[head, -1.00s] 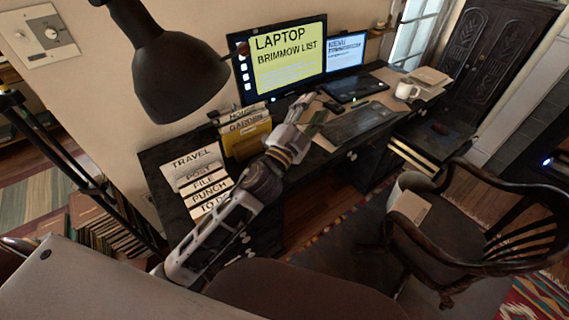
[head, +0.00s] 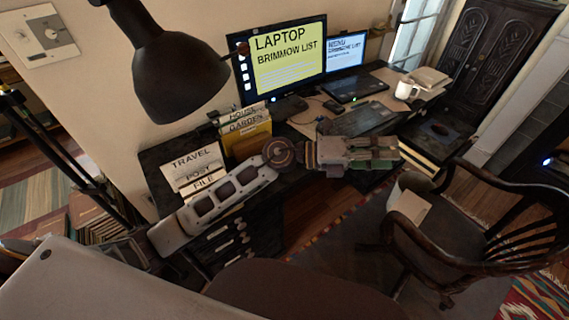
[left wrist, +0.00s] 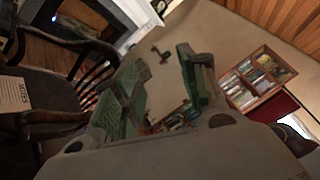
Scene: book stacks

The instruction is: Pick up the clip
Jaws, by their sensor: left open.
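I cannot make out a clip for certain in any view. A small dark item (head: 332,106) lies on the desk in front of the monitors; it is too small to name. My left gripper (head: 386,153) reaches to the right over the desk's front edge, near the chair side, in the head view. It hides part of the desk front. In the left wrist view my left gripper (left wrist: 160,64) has its two green-padded fingers apart with nothing seen held between them. My right gripper is not in view.
The desk (head: 300,120) carries a monitor (head: 285,60), a laptop (head: 350,80), a keyboard (head: 362,118), a white mug (head: 405,90) and yellow folders (head: 250,135). A black lamp (head: 170,80) hangs at upper left. A wooden chair (head: 450,215) stands at the right.

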